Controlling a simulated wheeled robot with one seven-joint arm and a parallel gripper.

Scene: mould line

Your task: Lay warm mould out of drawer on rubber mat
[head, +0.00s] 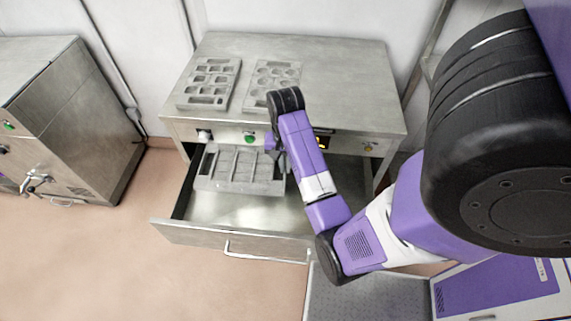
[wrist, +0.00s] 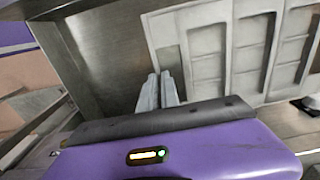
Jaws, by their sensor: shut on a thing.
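The warm mould, a grey slab with several long recesses (head: 238,170), is in or just over the back left of the open drawer (head: 232,236). I cannot tell whether it touches the drawer floor. In the wrist view, the mould (wrist: 205,67) fills the upper right. My gripper (wrist: 161,90) is shut on the mould's near edge, its fingers close together. In the head view, the fingers are mostly hidden by my wrist. I cannot make out a rubber mat in either view.
Two other grey moulds, one with squarish recesses (head: 209,82) and one with rounded recesses (head: 271,84), lie on the metal cabinet top (head: 345,75). The cabinet top's right side is clear. The drawer's front handle (head: 265,254) sticks out. Another metal cabinet (head: 75,120) stands left.

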